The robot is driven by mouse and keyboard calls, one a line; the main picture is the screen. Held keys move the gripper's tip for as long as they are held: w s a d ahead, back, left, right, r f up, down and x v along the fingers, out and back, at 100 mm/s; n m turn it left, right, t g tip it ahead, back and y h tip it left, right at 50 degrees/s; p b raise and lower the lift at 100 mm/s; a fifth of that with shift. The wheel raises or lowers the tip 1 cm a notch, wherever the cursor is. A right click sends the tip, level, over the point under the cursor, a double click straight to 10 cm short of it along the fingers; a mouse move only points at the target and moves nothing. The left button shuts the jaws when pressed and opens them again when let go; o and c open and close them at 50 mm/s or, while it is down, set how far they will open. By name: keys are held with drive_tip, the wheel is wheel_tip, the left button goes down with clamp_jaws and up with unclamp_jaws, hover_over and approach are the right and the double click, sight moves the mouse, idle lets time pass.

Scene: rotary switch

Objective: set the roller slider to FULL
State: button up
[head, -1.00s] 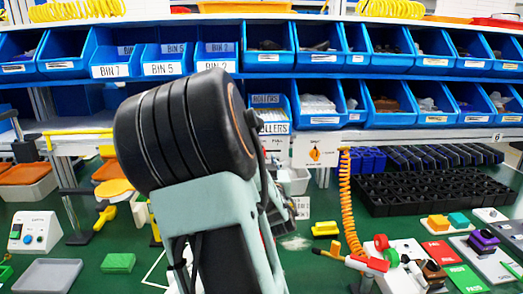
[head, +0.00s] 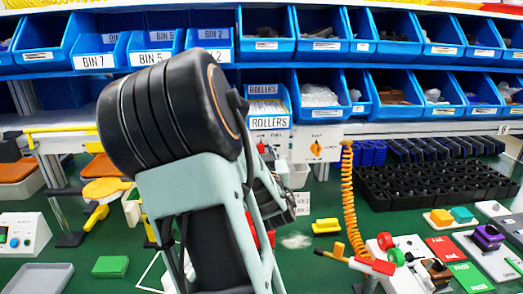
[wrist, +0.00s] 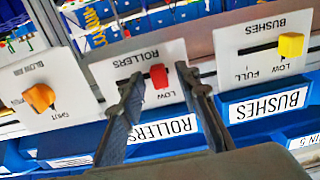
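The roller slider is a red knob (wrist: 159,76) on a white panel (wrist: 112,72) labelled ROLLERS, upside down in the wrist view. The knob sits in a dark slot, by the word LOW; any FULL mark on this panel is hidden. My gripper (wrist: 157,80) is open, with one fingertip to the left of the knob and one to the right in the picture. Contact cannot be told. In the head view my arm hides most of this panel (head: 271,137), and the knob cannot be made out.
A BUSHES panel (wrist: 240,58) with a yellow knob (wrist: 291,44) is to the right in the wrist view. A panel with an orange rotary knob (wrist: 39,97) is to the left. The ROLLERS bin (head: 267,108) and other blue bins line the shelf above the green bench.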

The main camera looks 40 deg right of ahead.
sight(278, 145)
clamp_jaws()
drive_tip(key=shift+s+d+r+b, duration=0.1)
drive_tip(key=shift+s+d+b, duration=0.35)
drive_tip(key=shift+d+b, duration=0.25)
drive_tip(key=shift+s+d+f+b, duration=0.1)
drive_tip(key=shift+s+d+b, duration=0.4)
drive_tip(key=shift+d, duration=0.3)
drive_tip(key=shift+s+d+r+b, duration=0.1)
drive_tip(key=shift+s+d+b, duration=0.3)
drive_tip(key=shift+d+b, duration=0.35)
unclamp_jaws()
drive_tip(key=shift+d, duration=0.1)
